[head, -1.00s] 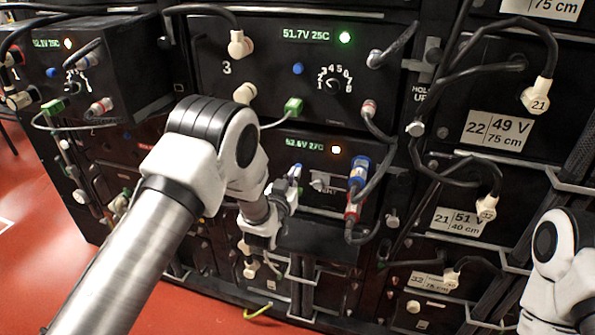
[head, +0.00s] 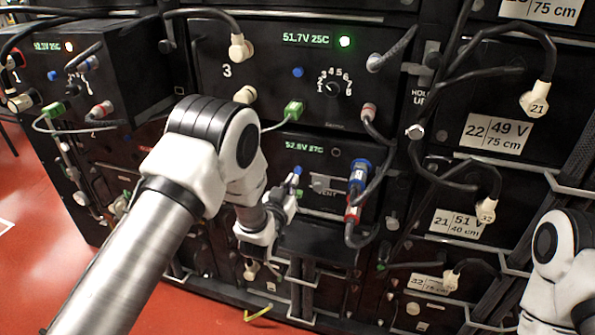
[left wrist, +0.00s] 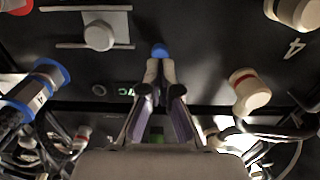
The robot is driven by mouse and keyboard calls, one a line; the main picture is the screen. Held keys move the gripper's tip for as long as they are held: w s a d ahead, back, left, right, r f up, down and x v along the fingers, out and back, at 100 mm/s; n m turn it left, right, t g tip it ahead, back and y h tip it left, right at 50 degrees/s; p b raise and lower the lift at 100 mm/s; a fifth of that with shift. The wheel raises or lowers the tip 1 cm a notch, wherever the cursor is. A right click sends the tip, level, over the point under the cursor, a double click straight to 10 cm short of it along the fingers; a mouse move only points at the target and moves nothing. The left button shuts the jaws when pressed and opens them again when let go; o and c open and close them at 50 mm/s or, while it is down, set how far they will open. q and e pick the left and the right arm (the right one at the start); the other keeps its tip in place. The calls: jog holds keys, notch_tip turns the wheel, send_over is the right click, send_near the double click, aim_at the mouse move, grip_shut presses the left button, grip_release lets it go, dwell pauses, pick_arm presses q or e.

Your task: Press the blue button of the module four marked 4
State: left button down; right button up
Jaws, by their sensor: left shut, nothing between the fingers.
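Module four (head: 325,195) is the black unit in the middle with a green display; my left arm partly hides it in the head view. Its mark 4 (left wrist: 293,48) shows inverted in the left wrist view. Its blue button (left wrist: 160,50) is right beyond my left fingertips in that view; it also shows in the head view (head: 297,171). My left gripper (left wrist: 160,68) is shut and empty, pointing at the button. I cannot tell whether the tips touch it. My right gripper is out of view; only my right arm shows at the right edge.
Module three (head: 227,70) sits above, with its own blue button (head: 298,72) and dial (head: 334,88). A blue-collared connector (head: 359,172) with a cable is right of the left gripper. Cables and connectors crowd the rack on both sides.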

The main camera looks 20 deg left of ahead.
pick_arm(q)
jog(key=shift+s+a+p, duration=0.1)
jog(key=shift+s+p, duration=0.3)
jog(key=shift+s, duration=2)
jog(key=s+a+f+n+g+y+p, duration=0.1)
jog(key=s+a+f+g+p, duration=0.2)
jog(key=s+f, duration=0.4)
jog(key=s+a+f+g+p, duration=0.2)
jog(key=s+f+g+p, duration=0.3)
jog(key=s, duration=0.4)
jog(key=s+f+g, duration=0.3)
jog(key=s+g, duration=0.2)
jog(key=s, duration=0.7)
jog(key=s+f+g, duration=0.2)
jog(key=s+g, duration=0.3)
jog(key=s, duration=0.7)
jog(key=shift+s+d+f+h, duration=0.3)
jog(key=shift+s+d+f, duration=0.05)
jog(key=shift+s+f, duration=0.05)
jog(key=shift+w, duration=0.1)
